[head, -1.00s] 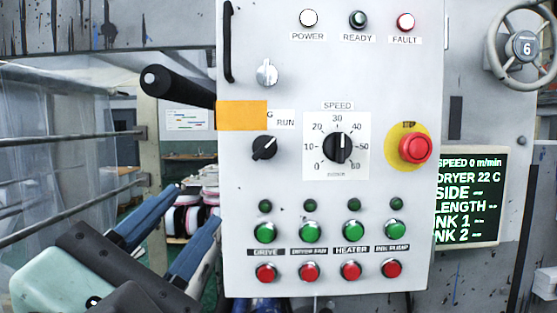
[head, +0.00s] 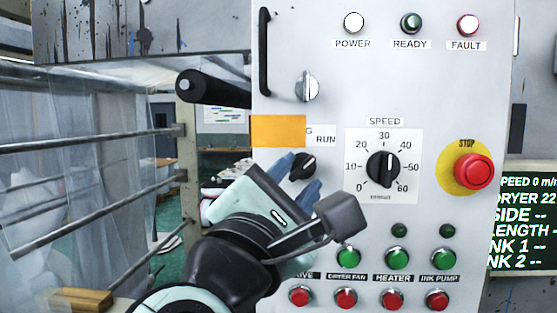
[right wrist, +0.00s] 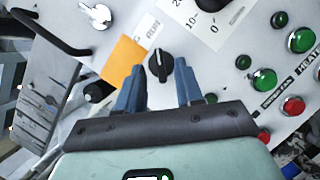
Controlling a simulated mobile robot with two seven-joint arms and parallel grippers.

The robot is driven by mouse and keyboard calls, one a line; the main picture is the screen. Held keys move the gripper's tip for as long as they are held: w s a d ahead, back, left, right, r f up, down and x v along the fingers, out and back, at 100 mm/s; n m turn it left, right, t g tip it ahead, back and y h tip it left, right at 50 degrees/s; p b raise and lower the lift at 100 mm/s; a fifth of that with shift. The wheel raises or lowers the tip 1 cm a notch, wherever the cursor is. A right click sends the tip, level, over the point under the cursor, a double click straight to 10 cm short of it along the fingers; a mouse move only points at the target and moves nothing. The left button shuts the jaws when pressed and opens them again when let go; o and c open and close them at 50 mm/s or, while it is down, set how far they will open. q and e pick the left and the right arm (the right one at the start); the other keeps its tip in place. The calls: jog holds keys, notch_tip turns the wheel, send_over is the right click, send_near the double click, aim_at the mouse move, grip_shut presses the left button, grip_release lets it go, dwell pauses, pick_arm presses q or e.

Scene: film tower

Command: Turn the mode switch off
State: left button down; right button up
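The mode switch (head: 303,164) is a black rotary knob on the white panel, below the orange note and beside the RUN label. Its white mark points up and right, towards RUN. It also shows in the right wrist view (right wrist: 160,67). My right gripper (head: 298,179) is open in front of the knob. In the right wrist view, its blue fingertips (right wrist: 158,74) stand on either side of the knob with gaps showing. I cannot tell whether they touch it. The gripper hides part of the panel's lower left. My left gripper is not in view.
An orange note (head: 278,131) covers part of the mode label. The speed dial (head: 383,168), red stop button (head: 473,171) and green and red push buttons (head: 395,257) are to the right. A black handle (head: 212,89) sticks out at the left, and a silver key switch (head: 308,86) is above.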

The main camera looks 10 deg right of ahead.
jog(key=shift+x, duration=1.05)
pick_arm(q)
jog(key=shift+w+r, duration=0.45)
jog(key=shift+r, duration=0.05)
pick_arm(e)
jog(key=shift+s, duration=0.1)
grip_shut()
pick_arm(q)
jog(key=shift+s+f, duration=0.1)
